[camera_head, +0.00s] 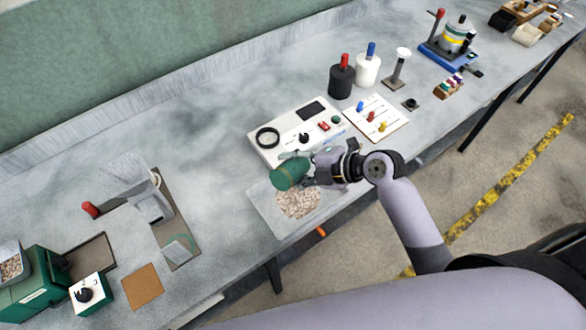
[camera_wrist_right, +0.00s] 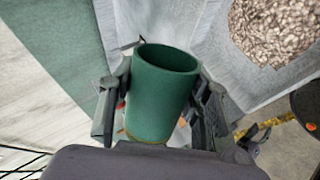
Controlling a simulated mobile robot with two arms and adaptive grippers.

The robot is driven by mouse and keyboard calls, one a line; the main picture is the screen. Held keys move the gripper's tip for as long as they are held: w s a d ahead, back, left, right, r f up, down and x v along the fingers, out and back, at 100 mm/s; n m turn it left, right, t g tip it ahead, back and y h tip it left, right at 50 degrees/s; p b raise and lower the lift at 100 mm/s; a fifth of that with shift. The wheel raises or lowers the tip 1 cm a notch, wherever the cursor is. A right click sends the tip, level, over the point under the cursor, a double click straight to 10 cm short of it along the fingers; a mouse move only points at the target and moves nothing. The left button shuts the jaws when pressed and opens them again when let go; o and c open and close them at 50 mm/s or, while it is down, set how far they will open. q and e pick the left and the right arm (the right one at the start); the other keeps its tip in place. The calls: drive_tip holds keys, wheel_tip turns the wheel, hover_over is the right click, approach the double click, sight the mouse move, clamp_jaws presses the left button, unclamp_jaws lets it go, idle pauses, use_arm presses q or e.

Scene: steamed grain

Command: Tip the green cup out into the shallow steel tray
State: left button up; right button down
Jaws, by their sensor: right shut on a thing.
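My right gripper (camera_head: 303,170) is shut around the sides of the green cup (camera_head: 290,174). It holds the cup tilted over on its side above the shallow steel tray (camera_head: 262,214), near the tray's far edge. In the right wrist view the cup (camera_wrist_right: 160,95) sits between both fingers (camera_wrist_right: 160,110), and the part of its inside that shows is plain green with no grain visible. A heap of pale brown grain (camera_head: 298,204) lies in the tray; it also shows in the right wrist view (camera_wrist_right: 275,30). My left gripper is not in view.
A white instrument panel (camera_head: 290,147) stands just behind the tray. A white board with coloured pegs (camera_head: 374,118) and two bottles (camera_head: 342,77) are to the right. A green machine (camera_head: 30,285) is at the far left.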

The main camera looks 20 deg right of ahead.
sight(295, 165)
drive_tip(key=shift+r+n+t+h, duration=0.2)
drive_tip(key=shift+n+t+h, duration=0.2)
drive_tip(key=shift+n+h, duration=0.15)
drive_tip(key=shift+r+n+t+h, duration=0.3)
drive_tip(key=shift+n+t+h, duration=0.4)
drive_tip(key=shift+n+h, duration=0.2)
drive_tip(key=shift+r+n+t+h, duration=0.15)
drive_tip(key=shift+n+t+h, duration=0.5)
drive_tip(key=shift+t, duration=0.05)
drive_tip(key=shift+r+n+t+h, duration=0.1)
drive_tip(key=shift+n+t+h, duration=0.6)
drive_tip(key=shift+n+t, duration=0.1)
drive_tip(key=shift+a+n+t+h+b, duration=0.1)
drive_tip(key=shift+n+t+h+b, duration=0.25)
drive_tip(key=shift+n+t, duration=0.2)
drive_tip(key=shift+r+n+t+h+b, duration=0.25)
drive_tip(key=shift+n+b, duration=0.15)
drive_tip(key=shift+n, duration=0.15)
drive_tip(key=n+t+h+b, duration=0.1)
drive_tip(key=n+t+b, duration=0.2)
drive_tip(key=b, duration=0.2)
drive_tip(key=shift+n, duration=0.4)
drive_tip(key=shift+r+n+t+b, duration=0.4)
drive_tip(key=shift+n+t+b, duration=0.1)
drive_tip(key=shift+b, duration=0.15)
drive_tip(key=shift+r, duration=0.2)
